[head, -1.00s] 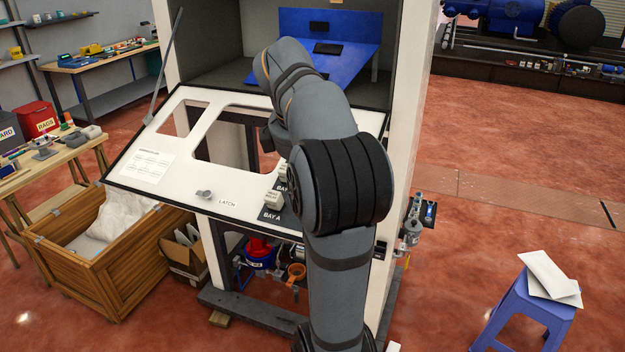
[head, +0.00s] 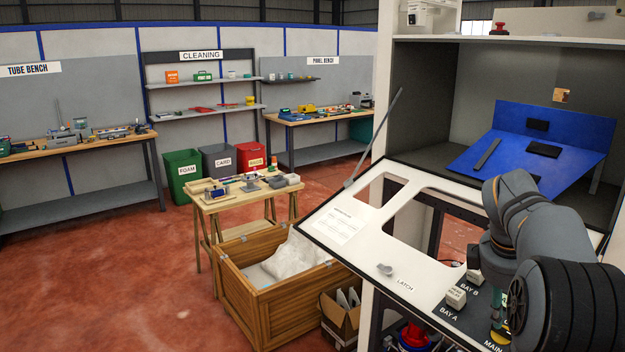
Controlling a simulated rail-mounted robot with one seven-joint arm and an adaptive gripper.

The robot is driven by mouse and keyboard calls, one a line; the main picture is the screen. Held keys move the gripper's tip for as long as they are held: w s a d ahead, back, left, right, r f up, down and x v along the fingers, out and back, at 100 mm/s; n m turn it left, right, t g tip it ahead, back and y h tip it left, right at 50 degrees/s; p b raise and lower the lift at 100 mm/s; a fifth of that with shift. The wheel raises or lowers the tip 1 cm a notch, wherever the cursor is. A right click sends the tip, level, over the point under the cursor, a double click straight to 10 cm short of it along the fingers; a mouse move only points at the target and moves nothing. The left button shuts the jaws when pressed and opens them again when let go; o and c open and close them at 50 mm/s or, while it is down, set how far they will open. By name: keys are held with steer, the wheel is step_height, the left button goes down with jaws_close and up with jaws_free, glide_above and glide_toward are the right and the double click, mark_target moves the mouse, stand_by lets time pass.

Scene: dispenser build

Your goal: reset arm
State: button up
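My arm comes in from the lower right, over the white sloped panel (head: 360,230) of the dispenser cabinet. The arm's end, where my gripper (head: 498,312) seems to be, points down near the right side of the panel, by the BAY B and MAIN labels. The fingers are small and partly covered by the arm, so I cannot tell whether they are open or hold anything. A dark and green shape shows there. A grey latch knob (head: 385,269) and a pale block (head: 456,297) by BAY A sit on the panel.
A blue sloped stand (head: 480,160) with black pieces is inside the cabinet. A thin grey rod (head: 375,135) props the panel's left side. A wooden crate (head: 285,305), a cardboard box (head: 338,322) and a small work table (head: 232,204) stand left. Red floor is open further left.

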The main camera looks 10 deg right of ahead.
mark_target(502, 332)
steer(key=x, duration=0.6)
steer(key=shift+w+d+f, duration=0.1)
steer(key=shift+d+f, duration=0.05)
steer(key=shift+f, duration=0.1)
steer(key=shift+r, duration=0.1)
